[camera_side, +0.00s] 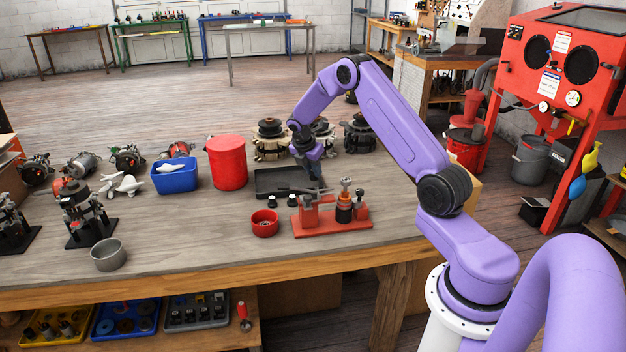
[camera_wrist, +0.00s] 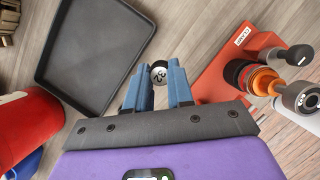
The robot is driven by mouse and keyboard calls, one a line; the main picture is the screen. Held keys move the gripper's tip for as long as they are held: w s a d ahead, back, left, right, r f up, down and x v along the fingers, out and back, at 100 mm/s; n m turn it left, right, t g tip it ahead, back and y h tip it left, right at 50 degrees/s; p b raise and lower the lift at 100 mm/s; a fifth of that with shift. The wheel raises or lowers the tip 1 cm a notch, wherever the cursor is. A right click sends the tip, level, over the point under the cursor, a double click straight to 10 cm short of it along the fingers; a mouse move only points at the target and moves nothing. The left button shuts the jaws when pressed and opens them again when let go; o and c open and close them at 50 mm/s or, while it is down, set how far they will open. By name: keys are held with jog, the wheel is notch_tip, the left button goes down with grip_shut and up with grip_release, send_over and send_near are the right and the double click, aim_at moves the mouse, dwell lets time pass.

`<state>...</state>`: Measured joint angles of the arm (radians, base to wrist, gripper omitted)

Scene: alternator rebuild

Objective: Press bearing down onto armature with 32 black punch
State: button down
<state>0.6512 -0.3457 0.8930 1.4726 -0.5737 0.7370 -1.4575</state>
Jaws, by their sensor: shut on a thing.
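My gripper (camera_wrist: 159,92) has blue fingers shut on the black punch (camera_wrist: 159,72), whose round top is marked 32. In the side view my gripper (camera_side: 312,165) hangs above the table, behind the red fixture and beside the black tray. The red fixture (camera_side: 330,226) holds the upright armature (camera_side: 344,213); it also shows at right in the wrist view (camera_wrist: 222,72), with the armature's copper-coloured part (camera_wrist: 262,80) apart from the punch. I cannot clearly make out the bearing or how it sits on the shaft.
A black tray (camera_wrist: 88,100) lies left of the punch. A red canister (camera_side: 228,163), blue bin (camera_side: 175,178), red bowl (camera_side: 265,229) and metal cup (camera_side: 108,262) stand on the table. The front middle is clear.

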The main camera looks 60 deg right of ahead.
jog(key=shift+r, duration=0.3)
jog(key=shift+s+r, duration=0.15)
jog(key=shift+r, duration=0.2)
jog(key=s+a+r, duration=0.2)
jog(key=s+r, duration=0.4)
jog(key=r, duration=0.1)
notch_tip(320, 180, up, 4)
send_over(348, 179)
jog(key=shift+w+a+f, duration=0.1)
jog(key=shift+a+f, duration=0.05)
jog(key=shift+f, duration=0.6)
jog(key=shift+w+a+f, duration=0.1)
jog(key=shift+a+f, duration=0.05)
jog(key=shift+f, duration=0.6)
jog(key=shift+w+a+f, duration=0.1)
jog(key=shift+a+f, duration=0.05)
jog(key=shift+f, duration=0.6)
jog(key=shift+f, duration=0.8)
jog(key=shift+s+f, duration=0.25)
jog(key=shift+f, duration=0.35)
dwell(2.4)
